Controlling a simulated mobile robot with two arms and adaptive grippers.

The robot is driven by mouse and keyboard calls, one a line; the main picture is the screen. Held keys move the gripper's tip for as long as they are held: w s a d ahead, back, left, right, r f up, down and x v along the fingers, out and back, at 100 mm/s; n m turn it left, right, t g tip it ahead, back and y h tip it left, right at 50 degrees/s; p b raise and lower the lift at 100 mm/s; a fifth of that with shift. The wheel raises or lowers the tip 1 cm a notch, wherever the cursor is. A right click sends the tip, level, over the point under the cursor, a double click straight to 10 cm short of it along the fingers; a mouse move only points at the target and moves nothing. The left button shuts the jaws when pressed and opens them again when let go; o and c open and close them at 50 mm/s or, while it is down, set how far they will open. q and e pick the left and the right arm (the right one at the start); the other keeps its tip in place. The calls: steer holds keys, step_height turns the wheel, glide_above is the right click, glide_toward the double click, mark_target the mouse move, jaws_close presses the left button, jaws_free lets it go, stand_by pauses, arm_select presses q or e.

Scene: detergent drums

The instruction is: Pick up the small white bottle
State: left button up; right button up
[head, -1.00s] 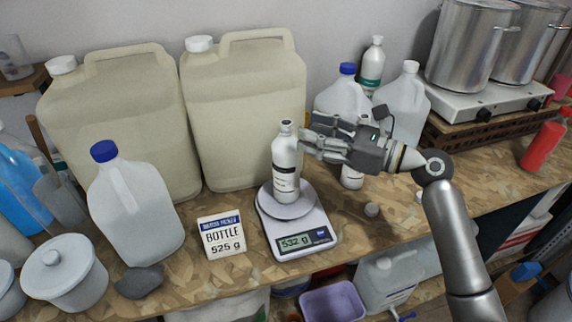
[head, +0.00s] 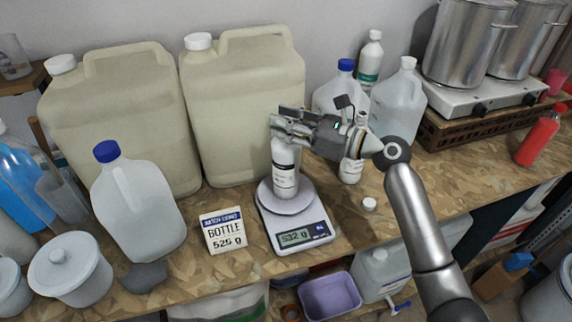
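The small white bottle (head: 285,178) stands upright on the round plate of the kitchen scale (head: 290,222), whose display reads 532 g. My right gripper (head: 280,125) is at the bottle's neck, and its fingers cover the bottle's top. I cannot tell whether the fingers are closed on the neck or only around it. A second small white bottle (head: 352,168) stands on the bench behind my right gripper, partly hidden by it. My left gripper is not in view.
A card (head: 222,231) reading "BOTTLE 525 g" stands left of the scale. Large beige canisters (head: 243,115) stand behind it. A jug with a blue cap (head: 138,210) is at left.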

jaws_close()
steer(key=shift+r, duration=0.25)
